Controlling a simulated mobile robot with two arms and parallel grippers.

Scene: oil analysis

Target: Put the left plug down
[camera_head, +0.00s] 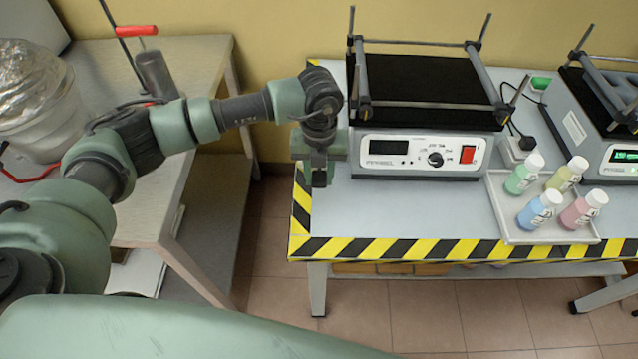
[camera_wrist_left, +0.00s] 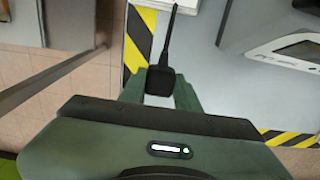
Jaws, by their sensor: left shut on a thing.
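The left plug is a small black block (camera_wrist_left: 160,80) with a thin black cable, seen in the left wrist view. It sits between the two green fingers of my left gripper (camera_wrist_left: 161,90), which is shut on it. In the head view my left gripper (camera_head: 319,177) points down over the left edge of the striped table (camera_head: 400,212), left of the grey shaker device (camera_head: 420,153). The plug is hard to make out there against the dark gripper parts. I cannot tell whether it touches the table. My right gripper is not in view.
A tray (camera_head: 503,208) with several coloured bottles stands right of the shaker. A second black plug (camera_head: 527,142) is at a white socket box (camera_head: 514,152) behind it. A second shaker (camera_head: 590,130) is at far right. Bare table lies before the left shaker.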

